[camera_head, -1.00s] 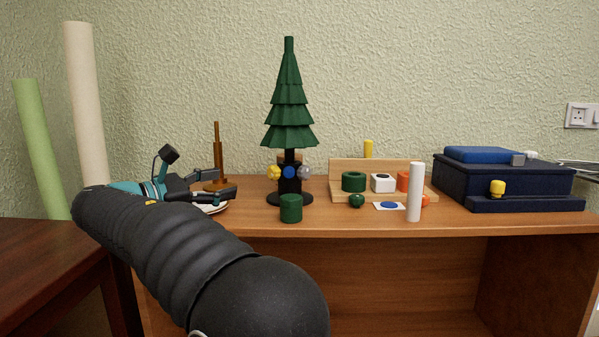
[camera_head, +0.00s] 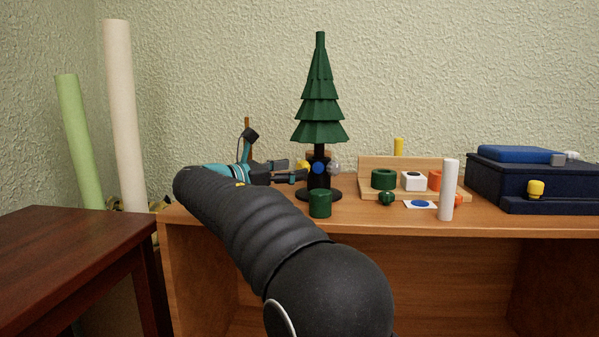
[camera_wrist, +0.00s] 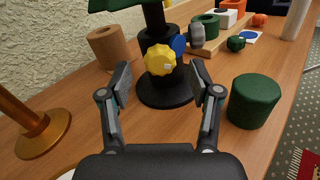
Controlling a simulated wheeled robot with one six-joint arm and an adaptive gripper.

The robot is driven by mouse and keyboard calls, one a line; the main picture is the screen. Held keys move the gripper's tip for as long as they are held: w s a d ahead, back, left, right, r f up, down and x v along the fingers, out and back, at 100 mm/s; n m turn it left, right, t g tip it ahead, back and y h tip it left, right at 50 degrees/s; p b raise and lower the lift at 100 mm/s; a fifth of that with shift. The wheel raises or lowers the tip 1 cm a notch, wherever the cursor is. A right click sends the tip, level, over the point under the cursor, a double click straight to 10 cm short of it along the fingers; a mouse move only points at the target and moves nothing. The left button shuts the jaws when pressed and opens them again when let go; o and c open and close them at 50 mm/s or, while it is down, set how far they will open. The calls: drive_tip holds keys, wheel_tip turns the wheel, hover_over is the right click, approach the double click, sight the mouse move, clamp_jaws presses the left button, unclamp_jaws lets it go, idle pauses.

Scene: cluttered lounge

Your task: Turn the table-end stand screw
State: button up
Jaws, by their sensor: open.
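A dark green tree (camera_head: 319,105) stands upright in a black stand (camera_head: 318,185) on the wooden table. The stand carries a yellow screw (camera_wrist: 160,60), a blue screw (camera_head: 319,168) and a grey screw (camera_head: 335,168) around its collar. The yellow screw faces my gripper. My gripper (camera_wrist: 160,81) is open and empty, its two fingers spread to either side of the yellow screw's line. I cannot tell whether the fingertips reach beside it; no contact shows.
A green cylinder (camera_wrist: 254,101) stands close right of my right finger. A brown cylinder (camera_wrist: 109,48) and a brass-coloured post (camera_wrist: 40,133) are at the left. A wooden block rack (camera_head: 408,165), white cylinder (camera_head: 449,190) and dark blue box (camera_head: 530,182) are farther right.

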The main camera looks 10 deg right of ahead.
sight(299, 168)
drive_tip(key=shift+x, duration=1.5)
drive_tip(key=c, duration=1.1)
drive_tip(key=shift+c, duration=0.2)
